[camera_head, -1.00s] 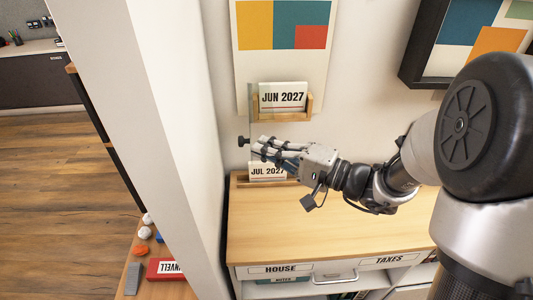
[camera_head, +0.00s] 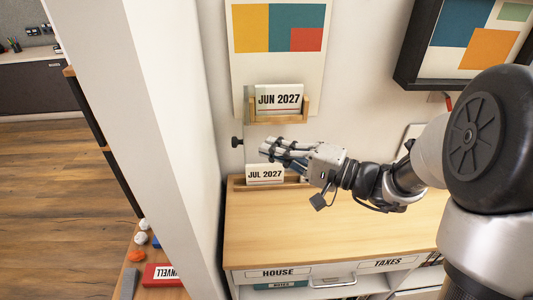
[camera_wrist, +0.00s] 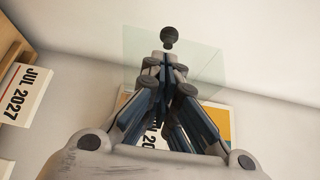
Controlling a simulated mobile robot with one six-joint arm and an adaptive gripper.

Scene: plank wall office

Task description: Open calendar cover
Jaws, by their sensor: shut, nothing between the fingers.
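The JUN 2027 calendar card (camera_head: 279,98) sits in a wooden wall holder (camera_head: 281,117). It has a clear cover (camera_wrist: 205,66) with a black knob (camera_head: 237,141). In the head view the cover stands out from the holder's left side, seen nearly edge-on and swung away from the card. The knob (camera_wrist: 168,36) also shows in the wrist view, beyond the fingertips and the clear sheet. My gripper (camera_head: 265,149) is shut and empty, to the right of the cover and below the JUN holder. A gap separates the fingertips from the knob.
A JUL 2027 card (camera_head: 265,173) stands in a holder on the wooden cabinet top (camera_head: 320,225) below my gripper. A white partition (camera_head: 160,130) rises close on the left. A dark frame (camera_head: 410,70) hangs at upper right. The cabinet top is mostly clear.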

